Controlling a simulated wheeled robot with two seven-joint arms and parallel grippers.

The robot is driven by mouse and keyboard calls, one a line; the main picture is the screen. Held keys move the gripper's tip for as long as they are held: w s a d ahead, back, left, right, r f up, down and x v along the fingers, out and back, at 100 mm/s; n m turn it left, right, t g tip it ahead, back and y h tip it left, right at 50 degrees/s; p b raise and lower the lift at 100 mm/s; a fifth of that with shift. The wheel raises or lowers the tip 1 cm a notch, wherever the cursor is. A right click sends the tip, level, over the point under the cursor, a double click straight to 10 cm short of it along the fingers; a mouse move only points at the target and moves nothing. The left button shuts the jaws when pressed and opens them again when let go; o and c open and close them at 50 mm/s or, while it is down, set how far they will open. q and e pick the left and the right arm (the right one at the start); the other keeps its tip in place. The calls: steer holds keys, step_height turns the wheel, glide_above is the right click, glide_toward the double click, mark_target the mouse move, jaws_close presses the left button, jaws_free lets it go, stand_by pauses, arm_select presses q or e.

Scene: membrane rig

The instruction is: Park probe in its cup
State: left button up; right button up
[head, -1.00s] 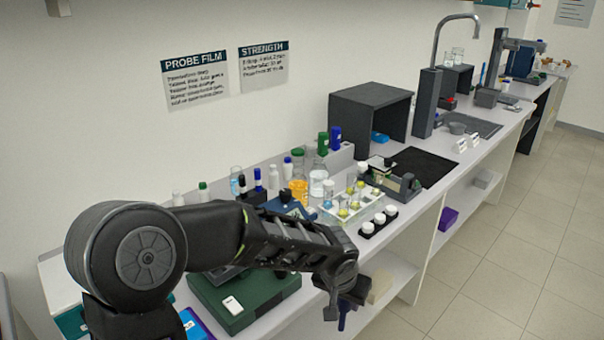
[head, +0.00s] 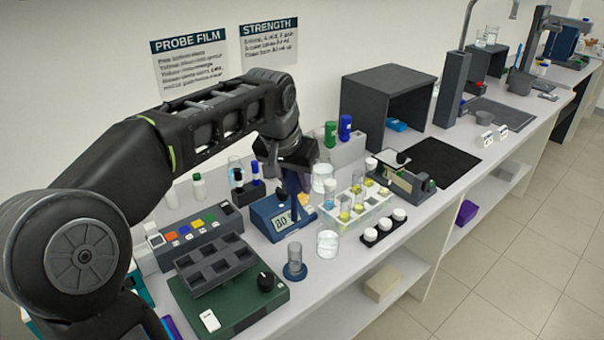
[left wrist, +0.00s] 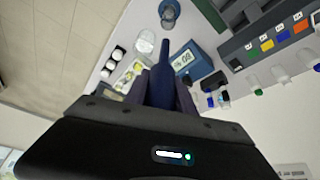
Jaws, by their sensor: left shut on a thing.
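My left gripper (head: 287,172) is shut on the dark blue probe (left wrist: 162,75), which has a wide body and a thin stem in the left wrist view. In the head view the probe (head: 293,202) hangs tip down in front of the blue meter. The cup (head: 294,262), a small blue-grey cylinder on a round base, stands on the bench in front of the meter. It also shows in the left wrist view (left wrist: 170,13), just past the probe's tip. The probe is apart from the cup. My right gripper is not in view.
The blue meter (head: 270,222) with a display stands behind the cup. A beaker (head: 328,243) and a rack of vials (head: 360,212) are to the right. A green stirrer-like base (head: 240,308) with a black knob is to the left, near a grey block tray (head: 215,263).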

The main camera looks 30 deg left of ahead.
arm_select(q)
steer(key=shift+f+b, duration=1.25)
steer(key=shift+f, duration=0.35)
steer(key=b, duration=0.4)
steer(key=shift+f, duration=0.3)
steer(key=shift+r, duration=0.3)
steer(key=shift+s, duration=0.1)
